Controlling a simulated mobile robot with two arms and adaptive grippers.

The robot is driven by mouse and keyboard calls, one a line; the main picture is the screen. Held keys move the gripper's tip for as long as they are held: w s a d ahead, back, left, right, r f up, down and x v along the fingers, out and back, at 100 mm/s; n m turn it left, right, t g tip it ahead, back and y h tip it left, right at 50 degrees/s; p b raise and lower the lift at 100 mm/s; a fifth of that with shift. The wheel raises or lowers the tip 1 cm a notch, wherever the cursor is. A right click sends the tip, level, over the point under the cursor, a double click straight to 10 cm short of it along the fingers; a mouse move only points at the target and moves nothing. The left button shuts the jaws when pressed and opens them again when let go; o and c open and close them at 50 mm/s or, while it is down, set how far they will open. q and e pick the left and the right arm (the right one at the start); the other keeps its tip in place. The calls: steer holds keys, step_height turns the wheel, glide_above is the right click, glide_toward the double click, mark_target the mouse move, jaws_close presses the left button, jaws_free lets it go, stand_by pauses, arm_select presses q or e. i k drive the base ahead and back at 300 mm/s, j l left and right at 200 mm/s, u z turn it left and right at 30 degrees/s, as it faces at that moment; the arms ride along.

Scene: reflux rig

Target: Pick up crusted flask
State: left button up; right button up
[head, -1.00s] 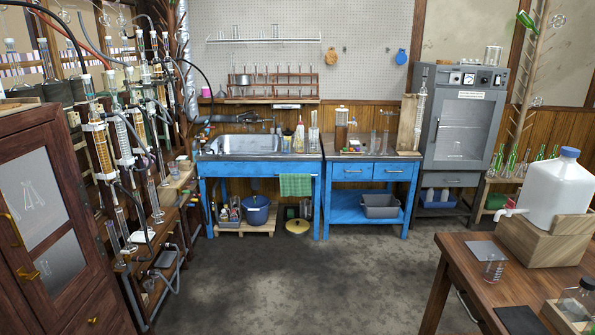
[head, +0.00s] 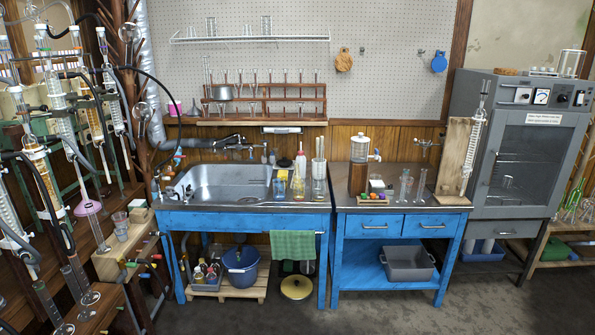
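I cannot make out a flask that is clearly crusted. A glass vessel (head: 121,226) stands on a wooden block by the rig on the left, too small to tell any crust. A rounded pink piece (head: 88,207) sits among the glass columns there. Several clear glass vessels stand on the blue bench, with slim cylinders (head: 405,187) on its right part. Neither of my grippers is in view.
The reflux rig with tall glass columns (head: 65,120) and hoses crowds the left side. A sink (head: 230,183) is set in the blue bench ahead. A grey oven (head: 520,150) stands at the right. The floor (head: 390,315) before the bench is clear.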

mark_target(296, 173)
steer(key=i+u, duration=0.15)
steer(key=i, duration=0.3)
steer(key=i+l+u, duration=0.1)
steer(key=i, duration=0.35)
steer(key=i+l+u, duration=0.15)
steer(key=i, duration=0.3)
steer(key=i+l+u, duration=0.15)
steer(key=i, duration=0.3)
steer(key=i+j+z, duration=0.1)
steer(key=z, duration=0.4)
steer(key=i+j+z, duration=0.15)
steer(key=z, duration=0.3)
